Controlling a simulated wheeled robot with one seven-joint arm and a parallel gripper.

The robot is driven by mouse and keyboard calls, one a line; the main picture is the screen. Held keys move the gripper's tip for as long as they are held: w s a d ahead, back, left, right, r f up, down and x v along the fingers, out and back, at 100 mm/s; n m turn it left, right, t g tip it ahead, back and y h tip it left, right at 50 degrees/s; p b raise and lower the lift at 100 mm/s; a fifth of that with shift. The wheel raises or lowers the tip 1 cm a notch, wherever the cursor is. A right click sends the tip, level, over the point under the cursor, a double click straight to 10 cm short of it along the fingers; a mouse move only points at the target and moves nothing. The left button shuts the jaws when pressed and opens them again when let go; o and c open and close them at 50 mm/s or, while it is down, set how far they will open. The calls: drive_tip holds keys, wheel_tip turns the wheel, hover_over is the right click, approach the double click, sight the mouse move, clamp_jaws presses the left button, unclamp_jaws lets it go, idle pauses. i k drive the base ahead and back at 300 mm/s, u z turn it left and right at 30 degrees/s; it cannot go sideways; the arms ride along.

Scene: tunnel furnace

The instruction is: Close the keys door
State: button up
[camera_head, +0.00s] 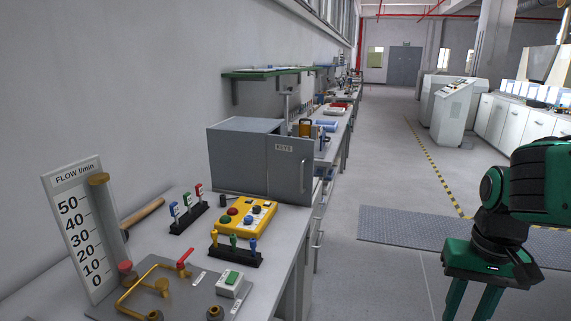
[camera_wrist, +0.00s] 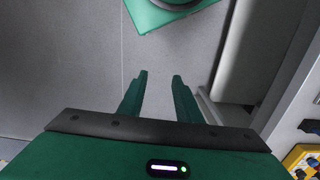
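The grey keys cabinet (camera_head: 237,160) stands on the bench along the left wall in the head view. Its door (camera_head: 290,168), labelled KEYS, stands open, jutting out to the right past the cabinet body over the bench's front edge. A handle is near the door's free right edge. The cabinet's inside is hidden behind the door. My gripper (camera_head: 472,302) is at the lower right over the floor, well apart from the door, pointing down. In the wrist view my gripper (camera_wrist: 158,76) has its two fingers apart with nothing between them.
The bench (camera_head: 278,240) holds a yellow button box (camera_head: 246,216), small coloured tools in black racks, and a flow gauge (camera_head: 82,230). A green shelf (camera_head: 270,73) is on the wall beyond. The grey floor between bench and my arm is free. A grey mat (camera_head: 400,228) lies there.

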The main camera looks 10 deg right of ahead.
sight(290, 159)
drive_tip(key=i, duration=0.25)
drive_tip(key=k, duration=1.3)
drive_tip(key=z, duration=0.35)
drive_tip(key=i, duration=1.9)
drive_tip(key=u, duration=0.6)
